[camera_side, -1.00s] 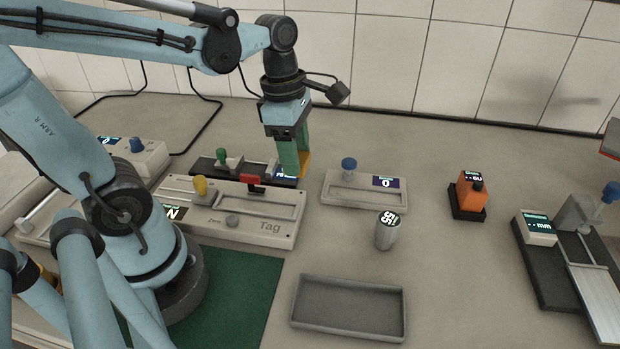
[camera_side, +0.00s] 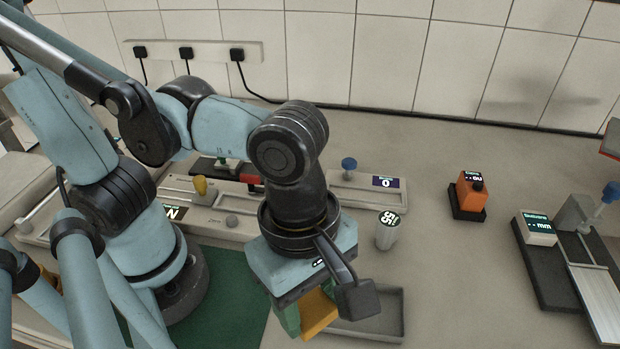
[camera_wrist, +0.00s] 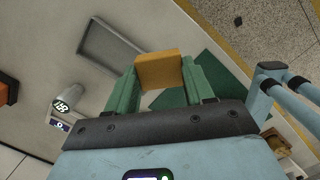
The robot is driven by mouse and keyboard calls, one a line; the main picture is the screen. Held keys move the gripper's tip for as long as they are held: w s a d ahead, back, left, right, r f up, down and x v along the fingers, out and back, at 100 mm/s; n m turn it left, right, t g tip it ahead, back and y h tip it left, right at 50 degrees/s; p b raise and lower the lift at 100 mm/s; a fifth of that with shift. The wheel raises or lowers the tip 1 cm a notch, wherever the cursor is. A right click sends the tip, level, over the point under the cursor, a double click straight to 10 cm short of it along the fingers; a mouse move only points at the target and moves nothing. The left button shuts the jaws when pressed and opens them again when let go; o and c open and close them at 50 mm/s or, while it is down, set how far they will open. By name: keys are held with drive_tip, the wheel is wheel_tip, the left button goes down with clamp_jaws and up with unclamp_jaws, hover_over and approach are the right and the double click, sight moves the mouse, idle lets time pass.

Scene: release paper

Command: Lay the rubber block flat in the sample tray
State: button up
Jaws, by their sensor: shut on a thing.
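The rubber block is an orange-yellow piece (camera_side: 318,312) held between the green fingers of my gripper (camera_side: 303,318). In the wrist view the block (camera_wrist: 159,70) sits between the two green fingertips (camera_wrist: 158,82), and my gripper is shut on it. The sample tray (camera_side: 392,312) is a shallow grey rectangular tray; in the side view my gripper covers its left part. The height of the block above the bench cannot be told exactly.
A grey cylinder (camera_side: 388,231) with a display stands behind the tray. A flat device with a blue knob (camera_side: 349,163), an orange unit (camera_side: 470,194) and a measuring device (camera_side: 537,228) stand farther back and right. A green mat (camera_side: 228,300) lies left. The bench right of the tray is clear.

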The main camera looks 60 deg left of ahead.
drive_tip(key=shift+s+d+f+m, duration=0.15)
drive_tip(key=shift+s+d, duration=0.15)
drive_tip(key=shift+s, duration=0.2)
drive_tip(key=shift+s+d+r+m, duration=0.15)
drive_tip(key=shift+s+d, duration=0.15)
drive_tip(key=shift+s, duration=0.2)
drive_tip(key=w+a+f, duration=0.1)
drive_tip(key=w+f, duration=0.1)
drive_tip(key=w, duration=0.1)
drive_tip(key=w+a+f, duration=0.1)
drive_tip(key=w+f, duration=0.1)
drive_tip(key=w, duration=0.2)
drive_tip(key=w+a+f, duration=0.1)
drive_tip(key=w+f, duration=0.2)
drive_tip(key=shift+w+a, duration=0.25)
drive_tip(key=shift+w, duration=0.15)
drive_tip(key=shift+f, duration=2)
drive_tip(key=shift+f, duration=0.1)
drive_tip(key=o, duration=0.8)
drive_tip(key=shift+c, duration=0.2)
